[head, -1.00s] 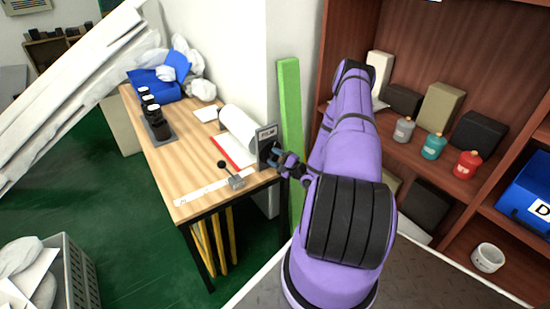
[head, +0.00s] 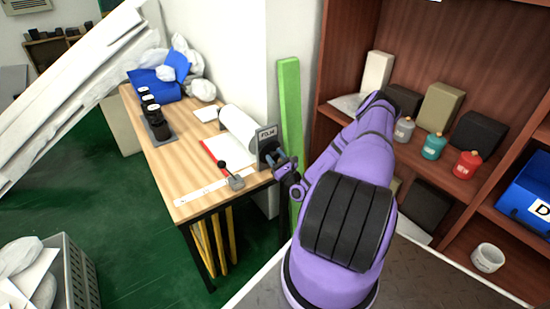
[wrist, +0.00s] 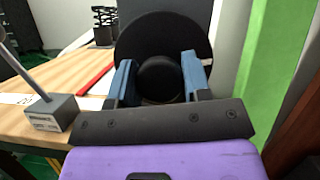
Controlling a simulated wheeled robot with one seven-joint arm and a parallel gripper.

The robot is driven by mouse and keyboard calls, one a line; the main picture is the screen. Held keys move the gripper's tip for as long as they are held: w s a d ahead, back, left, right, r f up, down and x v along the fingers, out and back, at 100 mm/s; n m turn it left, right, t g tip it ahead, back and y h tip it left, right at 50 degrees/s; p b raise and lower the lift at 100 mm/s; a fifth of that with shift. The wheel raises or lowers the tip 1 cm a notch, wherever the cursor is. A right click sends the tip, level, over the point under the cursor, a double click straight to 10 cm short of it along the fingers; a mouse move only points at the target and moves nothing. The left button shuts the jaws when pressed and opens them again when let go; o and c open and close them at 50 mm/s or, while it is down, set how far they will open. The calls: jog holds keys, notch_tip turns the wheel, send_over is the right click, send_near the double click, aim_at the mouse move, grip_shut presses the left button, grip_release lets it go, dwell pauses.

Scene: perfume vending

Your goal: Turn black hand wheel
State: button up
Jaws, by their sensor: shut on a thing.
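The black hand wheel (wrist: 204,36) is a dark disc with a round dark knob (wrist: 160,78) at its centre, seen in the wrist view. My gripper (wrist: 158,84) has its two blue fingers on either side of the knob, shut on it. In the head view, my gripper (head: 286,168) is at the right end of the wooden table, against the dark stand marked FILM (head: 267,133). The wheel is mostly hidden there by my gripper. A white film roll (head: 238,124) lies behind the stand.
A small lever on a grey block (head: 236,183) stands on the table (head: 185,160) left of the wheel. A green post (head: 289,110) rises close behind on the right. A brown shelf (head: 340,50) with bottles and boxes stands right of my arm.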

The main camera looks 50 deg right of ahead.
jog(key=m+h, duration=0.2)
jog(key=m, duration=0.2)
jog(key=m+g+h, duration=0.1)
jog(key=m+h, duration=0.1)
jog(key=m, duration=0.2)
jog(key=m+g+h, duration=0.1)
jog(key=m, duration=0.3)
jog(key=m+g+h, duration=0.1)
jog(key=m+h, duration=0.1)
jog(key=m, duration=0.1)
jog(key=shift+s+m+g, duration=0.1)
jog(key=shift+m+g, duration=0.3)
jog(key=m+g, duration=0.1)
jog(key=m, duration=0.2)
jog(key=m+g, duration=0.1)
jog(key=m, duration=0.2)
jog(key=shift+g+h, duration=0.3)
jog(key=m+g, duration=0.1)
jog(key=m, duration=0.1)
jog(key=m+y, duration=0.1)
jog(key=m, duration=0.2)
jog(key=shift+f+g, duration=0.1)
jog(key=shift+g, duration=0.3)
jog(key=shift+m, duration=0.3)
jog(key=o, duration=0.9)
jog(key=shift+a, duration=0.1)
